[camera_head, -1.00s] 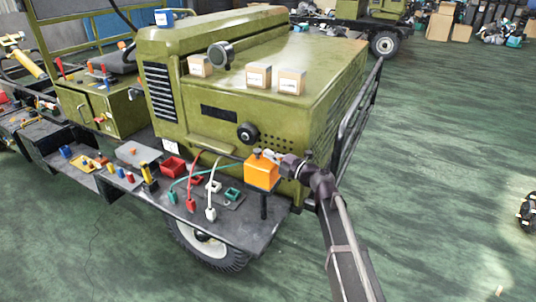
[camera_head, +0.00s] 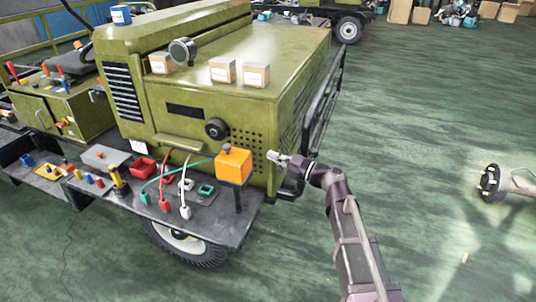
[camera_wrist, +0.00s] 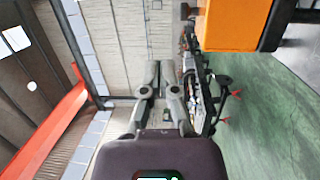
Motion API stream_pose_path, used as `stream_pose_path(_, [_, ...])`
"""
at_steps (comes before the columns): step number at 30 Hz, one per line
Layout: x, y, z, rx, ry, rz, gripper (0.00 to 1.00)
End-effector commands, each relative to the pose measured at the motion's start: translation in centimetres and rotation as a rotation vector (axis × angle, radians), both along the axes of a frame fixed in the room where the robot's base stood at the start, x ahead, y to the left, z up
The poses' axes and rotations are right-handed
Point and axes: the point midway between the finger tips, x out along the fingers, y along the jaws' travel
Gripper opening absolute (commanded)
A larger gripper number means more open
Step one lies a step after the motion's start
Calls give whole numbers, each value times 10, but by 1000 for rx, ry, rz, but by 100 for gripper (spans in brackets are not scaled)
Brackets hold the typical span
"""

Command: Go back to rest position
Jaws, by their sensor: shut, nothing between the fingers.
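My gripper (camera_head: 277,158) is at the right side of the green vehicle chassis (camera_head: 285,75), just right of the orange box (camera_head: 234,165) on its post. In the wrist view my gripper (camera_wrist: 159,66) has its fingers together with nothing between them. The orange box also shows in the wrist view (camera_wrist: 235,22), at the upper right, apart from the fingers. My arm reaches in from the bottom right of the head view.
The dark shelf (camera_head: 225,225) holds red and white connectors with cables and several small coloured parts. Boxes (camera_head: 222,70) stand on the hood. A dark side rail (camera_head: 322,100) is close behind my gripper. Green floor to the right is mostly clear.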

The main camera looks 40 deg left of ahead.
Motion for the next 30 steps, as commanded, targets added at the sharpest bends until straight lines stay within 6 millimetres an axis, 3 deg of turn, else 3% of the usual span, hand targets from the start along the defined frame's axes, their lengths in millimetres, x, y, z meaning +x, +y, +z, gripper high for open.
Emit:
stream_pose_path(20, [3,-2,1,2,3,-11,0])
stream_pose_path(26, [29,-16,7,31,42,-115,0])
stream_pose_path(30, [68,-41,14,71,105,-275,0])
